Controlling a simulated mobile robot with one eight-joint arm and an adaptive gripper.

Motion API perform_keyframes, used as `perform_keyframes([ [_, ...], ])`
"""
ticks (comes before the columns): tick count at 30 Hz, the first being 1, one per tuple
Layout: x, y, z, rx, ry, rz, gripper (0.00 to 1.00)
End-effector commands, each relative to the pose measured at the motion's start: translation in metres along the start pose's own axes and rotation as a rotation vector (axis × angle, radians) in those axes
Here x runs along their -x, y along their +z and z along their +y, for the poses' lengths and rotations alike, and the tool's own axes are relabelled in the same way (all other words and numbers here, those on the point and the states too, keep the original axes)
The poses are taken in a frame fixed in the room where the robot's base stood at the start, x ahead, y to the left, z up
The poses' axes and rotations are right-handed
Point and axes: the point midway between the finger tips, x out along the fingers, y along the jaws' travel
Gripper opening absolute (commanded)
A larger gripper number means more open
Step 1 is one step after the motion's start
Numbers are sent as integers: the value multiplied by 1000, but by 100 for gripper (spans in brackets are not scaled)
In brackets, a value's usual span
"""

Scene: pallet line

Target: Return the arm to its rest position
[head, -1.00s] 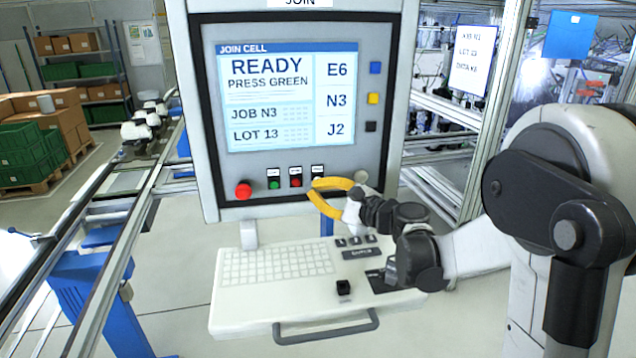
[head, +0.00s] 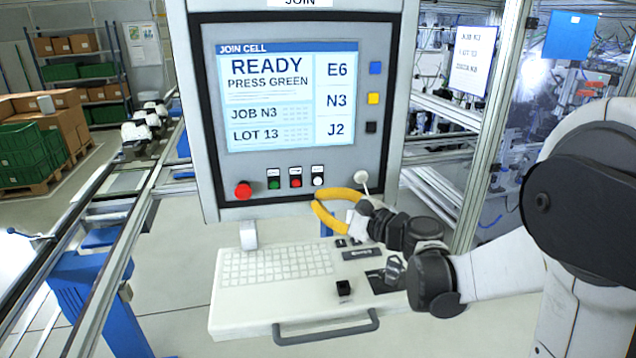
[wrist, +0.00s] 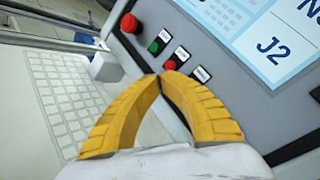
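My gripper (head: 318,200) has two curved yellow fingers and is in front of the lower edge of the join cell panel (head: 205,120), below its row of buttons. In the wrist view the fingertips (wrist: 161,77) meet, with nothing seen between them. My arm reaches in from the right of the head view, bent, with the wrist above the right part of the keyboard shelf (head: 225,312). The screen (head: 270,125) reads READY, PRESS GREEN. The green button (head: 274,184) and red button (head: 295,183) are uncovered.
A red mushroom button (head: 243,189) is at the panel's lower left. A metal rail line (head: 110,235) on blue legs runs along the left. A metal frame post (head: 490,130) stands at the right. Green crates (head: 30,155) and boxes are far left. Open floor shows below the panel.

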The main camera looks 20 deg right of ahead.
Motion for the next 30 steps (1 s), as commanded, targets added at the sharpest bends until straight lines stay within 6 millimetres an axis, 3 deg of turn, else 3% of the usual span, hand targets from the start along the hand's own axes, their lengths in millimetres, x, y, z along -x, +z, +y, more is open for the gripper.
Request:
perform_keyframes([
  [12,0,1,1,8,5,2,0],
  [17,7,21,23,162,103,39,0],
  [20,24,42,54,385,244,82,0],
  [24,68,61,102,766,482,128,0],
  [30,143,62,146,1246,791,143,0],
])
